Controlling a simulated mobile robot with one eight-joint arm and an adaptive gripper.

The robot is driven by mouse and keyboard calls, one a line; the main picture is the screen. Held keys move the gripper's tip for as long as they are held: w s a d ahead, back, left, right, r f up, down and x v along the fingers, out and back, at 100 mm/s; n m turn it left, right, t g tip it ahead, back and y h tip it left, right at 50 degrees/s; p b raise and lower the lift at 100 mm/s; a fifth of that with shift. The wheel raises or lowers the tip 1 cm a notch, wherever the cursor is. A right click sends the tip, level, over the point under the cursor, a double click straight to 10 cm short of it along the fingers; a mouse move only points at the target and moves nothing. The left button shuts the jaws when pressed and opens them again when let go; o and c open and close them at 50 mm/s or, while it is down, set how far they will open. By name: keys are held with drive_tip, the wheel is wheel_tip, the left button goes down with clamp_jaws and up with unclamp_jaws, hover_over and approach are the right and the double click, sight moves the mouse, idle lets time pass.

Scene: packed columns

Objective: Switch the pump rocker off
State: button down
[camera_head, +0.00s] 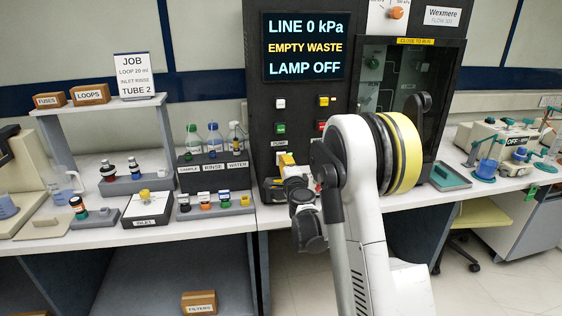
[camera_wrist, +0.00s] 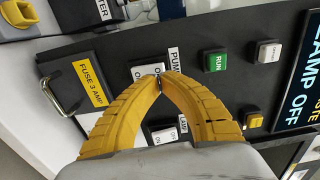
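The white pump rocker (camera_wrist: 146,73) sits on the black instrument panel beside the PUMP label (camera_wrist: 174,61) in the wrist view. My gripper (camera_wrist: 160,81) has yellow ribbed fingers with tips together, nothing seen between them. The tips overlap the edge of the rocker in that view; I cannot tell if they touch it. The tips hide part of its lettering, and I cannot tell which way it is tipped. In the head view my gripper (camera_head: 287,160) is just under the PUMP label (camera_head: 279,143), and the rocker is hidden there.
A second rocker, marked LAMP (camera_wrist: 165,135), is close beside. The green RUN button (camera_wrist: 215,61), the fuse drawer (camera_wrist: 92,83) and its metal handle (camera_wrist: 58,96) are nearby. The display (camera_head: 305,46) reads LINE 0 kPa, EMPTY WASTE, LAMP OFF. Bottles (camera_head: 214,142) stand left of the panel.

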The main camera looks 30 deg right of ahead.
drive_tip(key=shift+x, duration=1.55)
idle(0.9)
drive_tip(key=b+v, duration=0.1)
drive_tip(key=v, duration=0.6)
idle(0.4)
idle(0.4)
